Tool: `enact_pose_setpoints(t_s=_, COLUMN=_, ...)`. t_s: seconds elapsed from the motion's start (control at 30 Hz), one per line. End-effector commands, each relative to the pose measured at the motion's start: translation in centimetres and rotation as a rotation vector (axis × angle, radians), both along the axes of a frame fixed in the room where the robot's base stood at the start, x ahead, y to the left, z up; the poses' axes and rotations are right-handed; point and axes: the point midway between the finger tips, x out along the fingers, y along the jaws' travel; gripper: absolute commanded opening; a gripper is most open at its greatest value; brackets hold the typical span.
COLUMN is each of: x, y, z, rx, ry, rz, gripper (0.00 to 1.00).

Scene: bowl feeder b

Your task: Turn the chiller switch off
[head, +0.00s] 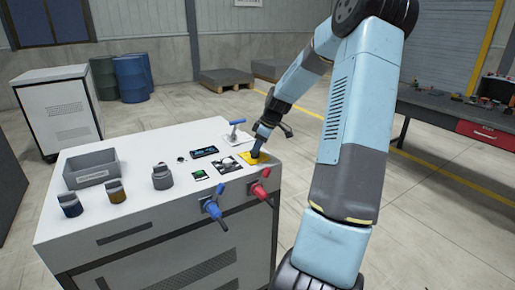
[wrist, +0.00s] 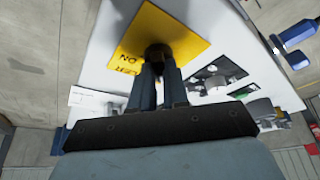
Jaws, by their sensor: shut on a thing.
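A yellow plate (head: 250,160) with a dark round knob lies on the right part of the white cabinet's top (head: 130,140). In the wrist view the yellow plate (wrist: 191,42) carries black lettering that I cannot fully read, and the dark knob (wrist: 157,50) stands on it. My gripper (head: 256,152) points down at the plate; in the wrist view its two fingers (wrist: 159,72) are shut on the knob. The fingertips partly hide the knob, so its pointer and setting cannot be told. I cannot read a chiller name on it.
A panel with a round metal part (head: 228,164) and a green button (head: 200,175) sit left of the plate. A blue valve (head: 213,208) and red valve (head: 259,190) stick out in front. A grey tray (head: 92,175) and jars stand left.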

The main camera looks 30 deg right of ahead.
Motion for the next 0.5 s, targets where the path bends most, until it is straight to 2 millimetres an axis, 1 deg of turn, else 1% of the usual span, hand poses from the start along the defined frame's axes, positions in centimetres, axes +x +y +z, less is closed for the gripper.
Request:
enact_pose_setpoints(t_s=0.17, x=-0.07, y=-0.11, z=-0.1, rx=-0.001, ry=0.001, rz=0.0, gripper=0.0)
enact_pose_setpoints(t_s=0.2, x=-0.07, y=-0.11, z=-0.1, rx=-0.001, ry=0.002, rz=-0.001, gripper=0.19)
enact_pose_setpoints(t_s=0.43, x=-0.08, y=-0.04, z=-0.1, rx=-0.001, ry=0.002, rz=-0.001, gripper=0.4)
enact_pose_setpoints(t_s=0.5, x=-0.07, y=-0.03, z=-0.09, rx=0.0, ry=0.002, rz=-0.001, gripper=0.4)
